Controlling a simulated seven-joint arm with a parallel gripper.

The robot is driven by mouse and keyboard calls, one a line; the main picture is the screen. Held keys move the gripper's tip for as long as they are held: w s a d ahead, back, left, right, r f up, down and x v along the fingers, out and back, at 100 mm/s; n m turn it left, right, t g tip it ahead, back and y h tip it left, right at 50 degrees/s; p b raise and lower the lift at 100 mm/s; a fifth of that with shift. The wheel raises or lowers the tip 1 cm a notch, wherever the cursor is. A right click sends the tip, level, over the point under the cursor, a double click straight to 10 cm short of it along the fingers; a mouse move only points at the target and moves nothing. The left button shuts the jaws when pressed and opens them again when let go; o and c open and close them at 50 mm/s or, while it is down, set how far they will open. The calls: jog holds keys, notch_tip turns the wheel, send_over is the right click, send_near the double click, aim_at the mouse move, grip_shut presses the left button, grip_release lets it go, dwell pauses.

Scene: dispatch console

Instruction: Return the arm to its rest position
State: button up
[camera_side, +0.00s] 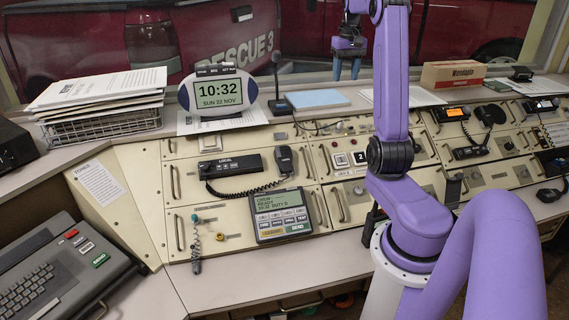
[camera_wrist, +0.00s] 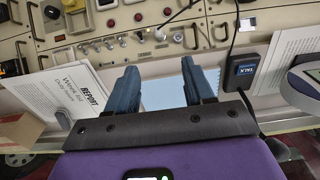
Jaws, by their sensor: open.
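My gripper (camera_side: 346,76) hangs high at the back of the console, in front of the window, with its blue fingers pointing down. In the wrist view its two fingers (camera_wrist: 160,66) stand well apart, with nothing held between them. A pale blue pad (camera_side: 317,98) lies on the back ledge below, and it shows partly behind the fingers in the wrist view (camera_wrist: 178,92). My purple arm rises from the front right and hides part of the console's middle.
A desk microphone (camera_side: 279,104) and an oval clock (camera_side: 217,93) stand left of the pad. A paper tray (camera_side: 103,127) is at the far left, a cardboard box (camera_side: 452,74) at the right. A handset (camera_side: 284,160) sits on the panel. The air around my gripper looks clear.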

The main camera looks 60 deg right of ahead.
jog(key=w+a+f+n, duration=0.1)
jog(key=w+a+n, duration=0.3)
jog(key=a, duration=0.7)
jog(key=w+a+f+n, duration=0.1)
jog(key=w+a+n, duration=0.3)
jog(key=a, duration=0.6)
jog(key=s+a+f+n, duration=0.1)
jog(key=a+n, duration=0.1)
jog(key=a, duration=0.6)
jog(key=s+a+f+n, duration=0.1)
jog(key=s+a+n, duration=0.1)
jog(key=a, duration=0.6)
jog(key=s+a+f+n, duration=0.2)
jog(key=s+a+n, duration=0.2)
jog(key=s, duration=0.6)
jog(key=s+a+f+n, duration=0.3)
jog(key=s+a+n, duration=0.2)
jog(key=s, duration=0.6)
jog(key=shift+a+f+n+y, duration=0.3)
jog(key=shift+a+f, duration=0.05)
jog(key=shift+a, duration=0.55)
